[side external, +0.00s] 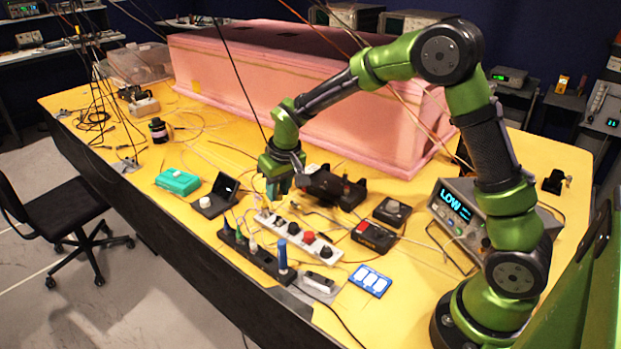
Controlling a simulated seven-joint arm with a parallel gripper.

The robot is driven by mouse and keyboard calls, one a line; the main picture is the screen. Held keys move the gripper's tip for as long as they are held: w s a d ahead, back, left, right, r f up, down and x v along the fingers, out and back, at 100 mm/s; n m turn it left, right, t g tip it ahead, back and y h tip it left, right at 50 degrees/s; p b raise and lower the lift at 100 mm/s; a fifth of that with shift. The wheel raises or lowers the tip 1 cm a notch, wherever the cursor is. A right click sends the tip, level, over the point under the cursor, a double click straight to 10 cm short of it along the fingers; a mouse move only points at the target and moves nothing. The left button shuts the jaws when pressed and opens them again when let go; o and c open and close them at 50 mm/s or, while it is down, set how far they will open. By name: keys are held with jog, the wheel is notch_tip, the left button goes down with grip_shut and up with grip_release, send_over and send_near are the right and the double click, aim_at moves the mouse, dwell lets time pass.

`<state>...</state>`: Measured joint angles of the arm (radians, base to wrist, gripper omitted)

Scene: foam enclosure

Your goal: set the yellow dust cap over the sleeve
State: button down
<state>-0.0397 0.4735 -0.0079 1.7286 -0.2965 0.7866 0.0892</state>
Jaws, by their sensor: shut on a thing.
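My gripper (273,188) points down over the middle of the table, just behind a white strip with several knobs. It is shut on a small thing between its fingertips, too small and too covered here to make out. I cannot make out the yellow dust cap against the yellow table; it may be the thing in my fingers. A black strip (240,245) near the front edge carries several upright posts, among them a tall blue one (282,256). I cannot tell which piece is the sleeve.
The white knobbed strip (318,247) lies below my gripper. A black device (333,187) stands close on its right, and an open black box (216,196) and a teal case (178,182) on its left. Pink foam blocks (290,85) wall the back. Loose cables cross the table.

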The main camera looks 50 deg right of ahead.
send_over(280, 219)
jog(key=shift+s+a+f, duration=0.1)
jog(key=shift+s+f, duration=0.05)
jog(key=shift+f, duration=0.7)
jog(key=shift+s+a+f, duration=0.1)
jog(key=shift+f, duration=0.7)
jog(key=shift+s+a+f, duration=0.1)
jog(key=shift+s+f, duration=0.05)
jog(key=shift+f, duration=0.7)
jog(key=shift+f, duration=1.1)
jog(key=c, duration=0.8)
grip_release()
jog(key=v, duration=1.7)
jog(key=shift+w, duration=0.15)
jog(key=s+r+t+y, duration=0.1)
jog(key=s+r, duration=0.1)
jog(key=s, duration=0.5)
jog(key=s+a+r+m+t, duration=0.1)
jog(key=s, duration=0.5)
jog(key=s+a+r+t+y, duration=0.1)
jog(key=s+r+t, duration=0.1)
jog(key=s, duration=0.5)
jog(key=shift+s+r+m+y, duration=0.3)
jog(key=shift+r+m, duration=0.05)
jog(key=shift+m, duration=0.05)
